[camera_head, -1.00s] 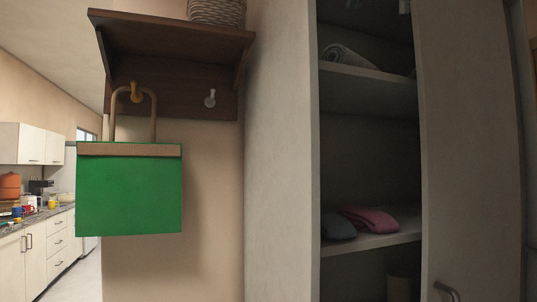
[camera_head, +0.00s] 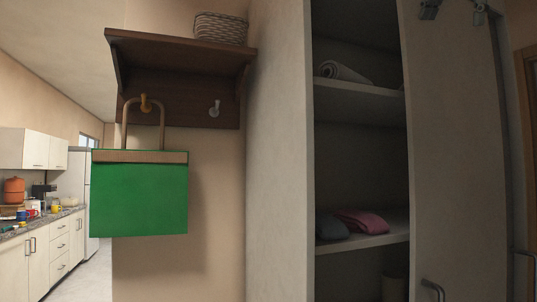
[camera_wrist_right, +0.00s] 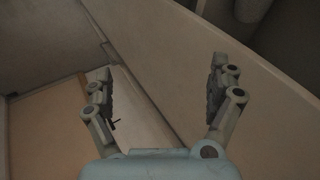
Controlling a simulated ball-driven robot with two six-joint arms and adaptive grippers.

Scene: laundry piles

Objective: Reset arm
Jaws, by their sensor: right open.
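My right gripper (camera_head: 455,11) shows only as two dark fingertips at the top edge of the head view, in front of the upper part of the pale cabinet door (camera_head: 453,150). In the right wrist view the right gripper (camera_wrist_right: 160,82) is open, its two grey fingers spread wide with nothing between them. A pale panel edge runs diagonally behind the fingers. My left gripper is in neither view.
An open cabinet has shelves (camera_head: 365,102) holding a rolled grey towel (camera_head: 342,71), a dark folded cloth (camera_head: 332,227) and a pink one (camera_head: 362,223). A green bag (camera_head: 140,198) hangs from a hook under a wooden shelf (camera_head: 180,48) with a wicker basket (camera_head: 221,29).

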